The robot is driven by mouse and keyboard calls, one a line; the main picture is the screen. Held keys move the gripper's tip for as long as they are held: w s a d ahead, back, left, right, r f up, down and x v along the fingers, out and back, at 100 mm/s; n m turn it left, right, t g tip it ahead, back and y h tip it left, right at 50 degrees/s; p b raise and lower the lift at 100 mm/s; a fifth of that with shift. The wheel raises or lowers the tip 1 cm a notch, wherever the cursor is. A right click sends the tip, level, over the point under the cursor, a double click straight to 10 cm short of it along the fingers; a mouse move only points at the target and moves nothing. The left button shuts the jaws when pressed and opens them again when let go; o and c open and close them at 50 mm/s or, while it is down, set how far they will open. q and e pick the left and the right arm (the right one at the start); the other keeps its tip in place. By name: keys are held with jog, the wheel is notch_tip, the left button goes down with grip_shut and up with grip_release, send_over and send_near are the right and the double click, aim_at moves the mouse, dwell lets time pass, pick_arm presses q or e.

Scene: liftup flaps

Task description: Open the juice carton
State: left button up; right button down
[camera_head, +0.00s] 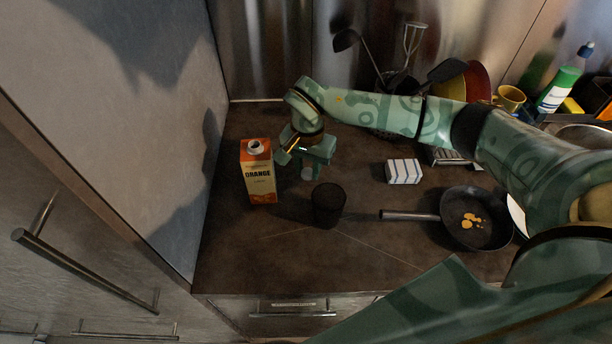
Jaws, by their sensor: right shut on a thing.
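The juice carton (259,178), orange and cream with "ORANGE" on its front, stands upright on the dark counter at the left. Its round spout (254,146) on top shows a pale ring with a dark middle, and no cap is visible on it. My right gripper (305,168) is just right of the carton, apart from the spout, pointing down. It is shut on a small pale thing (307,174) that looks like the carton's cap, though it is partly hidden by the fingers. My left gripper is not in view.
A black cup (328,204) stands in front of my right gripper. A striped box (403,171) and a frying pan (477,219) with food bits are to the right. A utensil holder (392,85) is behind my arm. A wall closes the left side.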

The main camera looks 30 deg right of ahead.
aim_at(308, 172)
jog(key=shift+f, duration=1.7)
jog(key=shift+b, duration=0.3)
jog(key=shift+f, duration=0.15)
jog(key=c, duration=1.1)
grip_release()
notch_tip(308, 172, up, 12)
jog(key=shift+r+p, duration=0.2)
jog(key=shift+p, duration=0.9)
